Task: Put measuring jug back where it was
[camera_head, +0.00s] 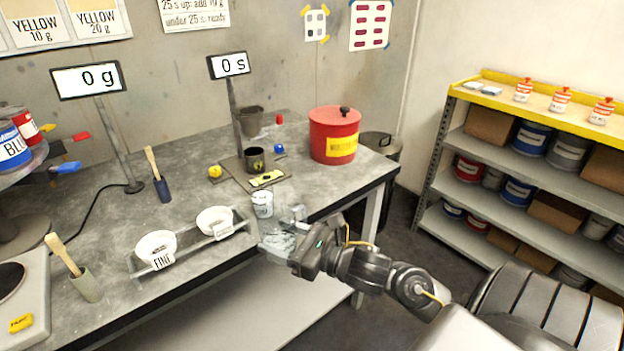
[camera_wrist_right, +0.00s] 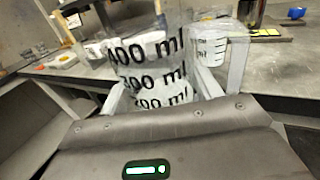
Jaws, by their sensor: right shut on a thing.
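The clear measuring jug (camera_wrist_right: 150,75) with black ml markings is between the fingers of my right gripper (camera_wrist_right: 178,85) in the right wrist view. In the head view, my right gripper (camera_head: 285,232) is shut on the jug (camera_head: 275,244) at the front edge of the workbench (camera_head: 195,205). The jug is see-through there, so its outline is hard to read. A small white marked cup (camera_head: 262,204) stands on the bench just behind it; it also shows in the right wrist view (camera_wrist_right: 208,48). My left gripper is not in view.
Shelving (camera_head: 545,160) stands right. Bare bench lies left of the red can.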

